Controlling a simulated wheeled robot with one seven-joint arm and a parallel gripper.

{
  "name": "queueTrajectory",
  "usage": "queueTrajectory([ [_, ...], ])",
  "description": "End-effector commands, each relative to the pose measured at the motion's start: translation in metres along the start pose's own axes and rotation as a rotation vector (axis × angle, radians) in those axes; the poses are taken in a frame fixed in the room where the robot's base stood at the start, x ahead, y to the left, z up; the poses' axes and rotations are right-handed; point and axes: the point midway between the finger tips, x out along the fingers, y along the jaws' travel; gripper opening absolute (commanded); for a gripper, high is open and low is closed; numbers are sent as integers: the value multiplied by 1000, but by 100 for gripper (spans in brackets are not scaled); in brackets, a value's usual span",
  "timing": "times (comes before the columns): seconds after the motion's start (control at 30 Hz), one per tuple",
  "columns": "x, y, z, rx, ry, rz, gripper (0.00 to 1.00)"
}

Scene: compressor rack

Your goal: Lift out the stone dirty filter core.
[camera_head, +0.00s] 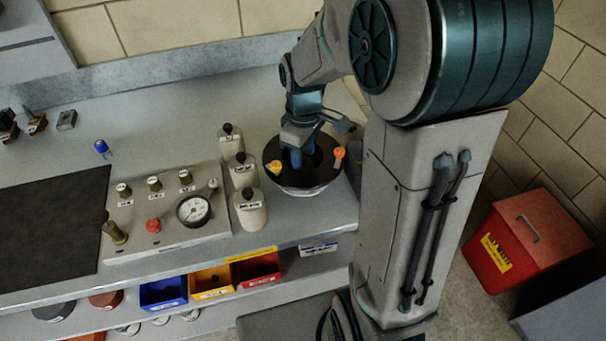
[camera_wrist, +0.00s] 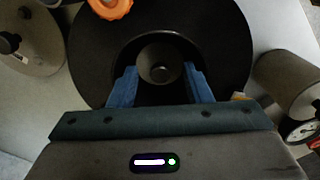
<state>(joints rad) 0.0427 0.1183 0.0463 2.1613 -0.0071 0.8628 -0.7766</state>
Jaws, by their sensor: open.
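The filter housing (camera_head: 305,181) is a round dark bowl with a wide black rim on the bench, just left of my arm. An orange clip and a yellow clip sit on its rim. In the wrist view the black rim (camera_wrist: 90,60) surrounds a dark opening with the stone-coloured filter core (camera_wrist: 160,58) inside, its round end with a dark centre facing up. My gripper (camera_wrist: 158,85) is open, its two blue fingers reaching down on either side of the core. I cannot tell whether they touch it. In the head view the arm hides the core.
Several pale canisters (camera_head: 250,212) stand left of the housing, beside a panel with a gauge (camera_head: 194,209) and a red button (camera_head: 153,226). Coloured bins (camera_head: 163,294) sit on the shelf below. A red lidded bin (camera_head: 530,240) stands on the floor at right.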

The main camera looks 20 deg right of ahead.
Motion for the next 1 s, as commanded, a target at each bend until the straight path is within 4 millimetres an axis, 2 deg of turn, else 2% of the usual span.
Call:
queueTrajectory([
  [0.1, 0, 0, 0, 0, 0, 0, 45],
  [0.13, 0, 0, 0, 0, 0, 0, 42],
  [0.2, 0, 0, 0, 0, 0, 0, 22],
  [0.3, -1, 0, 0, 0, 0, 0, 0],
  [0.73, -5, 1, -1, 0, 2, 3, 0],
  [0.87, -17, 1, -1, 0, 4, 4, 0],
  [1.0, -41, 1, -1, 0, 5, 5, 0],
])
